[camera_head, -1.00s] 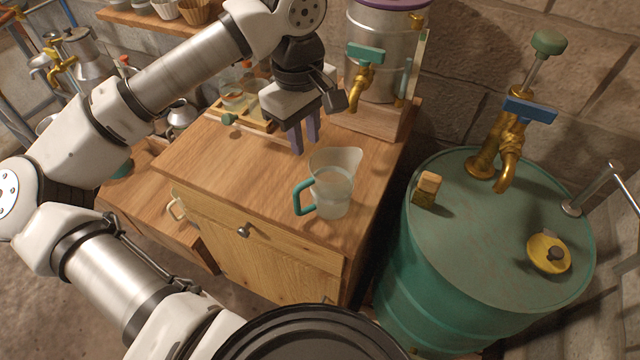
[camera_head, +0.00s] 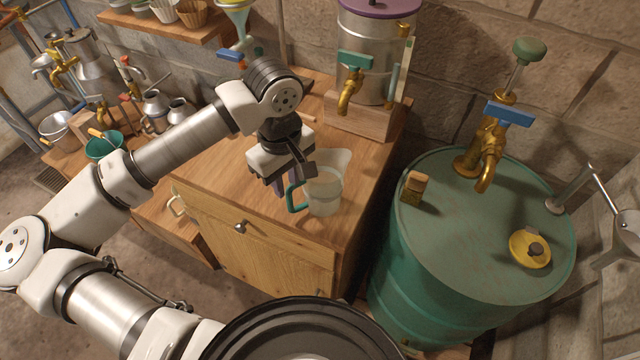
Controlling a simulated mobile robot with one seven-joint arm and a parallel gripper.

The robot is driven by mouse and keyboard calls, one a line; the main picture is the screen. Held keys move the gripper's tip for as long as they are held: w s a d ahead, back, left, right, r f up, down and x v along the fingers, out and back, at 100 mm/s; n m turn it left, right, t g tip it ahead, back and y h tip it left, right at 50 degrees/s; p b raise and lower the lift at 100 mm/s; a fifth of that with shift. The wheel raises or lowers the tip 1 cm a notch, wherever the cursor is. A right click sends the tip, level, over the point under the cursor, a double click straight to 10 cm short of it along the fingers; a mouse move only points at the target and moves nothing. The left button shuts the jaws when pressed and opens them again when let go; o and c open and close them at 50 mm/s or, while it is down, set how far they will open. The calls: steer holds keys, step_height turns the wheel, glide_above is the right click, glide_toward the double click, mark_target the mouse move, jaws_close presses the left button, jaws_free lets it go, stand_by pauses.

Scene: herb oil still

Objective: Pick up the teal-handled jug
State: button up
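The teal-handled jug (camera_head: 325,192) stands upright on the wooden cabinet top, near its front right corner. It is clear, and its teal handle (camera_head: 295,196) faces left. My gripper (camera_head: 279,188) points down at the left of the jug, close beside the handle. Its purple fingers are partly hidden behind the gripper body and the handle. I cannot tell whether they touch the handle or how far apart they are.
A metal vessel with a teal-levered brass tap (camera_head: 372,60) stands on a wooden block behind the jug. A green drum (camera_head: 470,220) with a brass tap is to the right. The cabinet top (camera_head: 215,165) left of my gripper is bare.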

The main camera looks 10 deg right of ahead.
steer(key=p, duration=0.2)
glide_above(292, 214)
steer(key=shift+w+f, duration=0.15)
steer(key=shift+f, duration=1.15)
steer(key=shift+w+f, duration=0.15)
steer(key=shift+f, duration=1.15)
jaws_close()
